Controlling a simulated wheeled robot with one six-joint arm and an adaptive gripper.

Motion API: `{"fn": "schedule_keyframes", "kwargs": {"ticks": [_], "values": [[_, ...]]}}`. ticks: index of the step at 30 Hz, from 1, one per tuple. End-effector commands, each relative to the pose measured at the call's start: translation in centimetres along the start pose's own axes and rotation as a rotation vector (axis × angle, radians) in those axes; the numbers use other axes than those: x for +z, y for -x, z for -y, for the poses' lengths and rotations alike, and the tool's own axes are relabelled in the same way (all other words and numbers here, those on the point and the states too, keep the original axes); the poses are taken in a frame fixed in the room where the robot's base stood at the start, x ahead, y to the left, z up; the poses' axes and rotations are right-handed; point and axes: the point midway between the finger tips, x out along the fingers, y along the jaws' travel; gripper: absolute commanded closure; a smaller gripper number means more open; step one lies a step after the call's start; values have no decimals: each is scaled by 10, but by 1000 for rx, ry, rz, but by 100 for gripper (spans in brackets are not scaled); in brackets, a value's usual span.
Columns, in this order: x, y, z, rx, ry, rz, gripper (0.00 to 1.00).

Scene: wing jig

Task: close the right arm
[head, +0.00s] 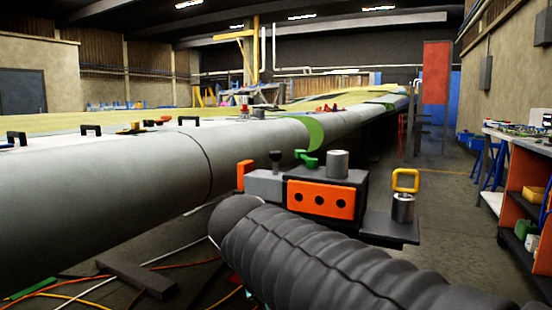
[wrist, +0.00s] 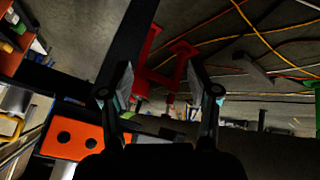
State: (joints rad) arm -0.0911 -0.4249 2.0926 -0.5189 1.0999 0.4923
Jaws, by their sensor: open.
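My gripper (wrist: 160,80) is open in the wrist view, its two dark fingers apart. A red forked part (wrist: 166,70) shows between and beyond the fingertips, with a thin stem running down from it. I cannot tell whether the fingers touch it, nor whether it is the right arm. In the head view my gripper is hidden, with my ribbed dark sleeve in front. A dark fixture there carries an orange block with holes (head: 320,199), a green lever (head: 306,158) and a metal cylinder (head: 337,164). The orange block also shows at lower left in the wrist view (wrist: 72,139).
A long grey wing (head: 110,180) runs along the left, with black handles on top. A yellow loop (head: 405,179) stands right of the fixture. Cables and a dark beam (head: 136,278) lie on the floor. A shelf (head: 515,190) stands at right; the aisle between is clear.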

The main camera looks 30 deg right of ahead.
Motion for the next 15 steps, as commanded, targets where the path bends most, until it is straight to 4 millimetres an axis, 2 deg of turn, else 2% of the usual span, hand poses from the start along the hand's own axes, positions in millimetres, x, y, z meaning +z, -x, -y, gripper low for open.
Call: {"fn": "schedule_keyframes", "kwargs": {"ticks": [1,6,9,12,15], "values": [[-26,-4,-2,67,-30,-24,39],[-114,3,-14,295,-184,-163,39],[-164,13,-15,412,-293,-282,39],[-209,25,-10,510,-406,-421,39],[-244,39,-3,579,-510,-559,39]]}}
